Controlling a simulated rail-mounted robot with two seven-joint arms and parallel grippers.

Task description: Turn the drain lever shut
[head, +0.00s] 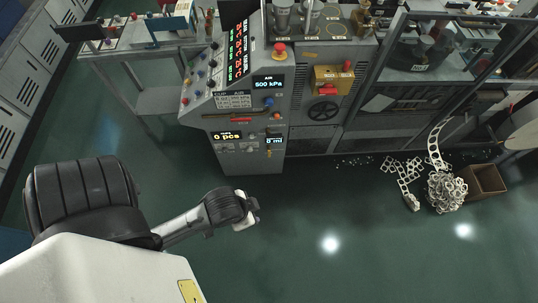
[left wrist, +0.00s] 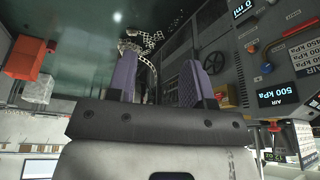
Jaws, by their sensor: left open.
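A small yellow-brass fitting (head: 268,153), which looks like the drain lever, sits just below the "0 ml" display (head: 274,142) on the machine's lower front. It is too small to tell which way the lever is turned. My left gripper (head: 254,211) is over the open floor in front of and below this panel, apart from it. In the left wrist view its two grey-purple fingers (left wrist: 158,82) are spread apart with nothing between them. The "0 ml" display also shows in that view (left wrist: 241,8), upside down at the top right. My right gripper is not in view.
A red bar handle (head: 228,118), a "500 kPa" display (head: 268,84), a black handwheel (head: 322,110) and a red emergency button (head: 279,49) are on the machine. Scrap strips (head: 446,190) and a brown box (head: 486,181) lie at right. Green floor in front is clear.

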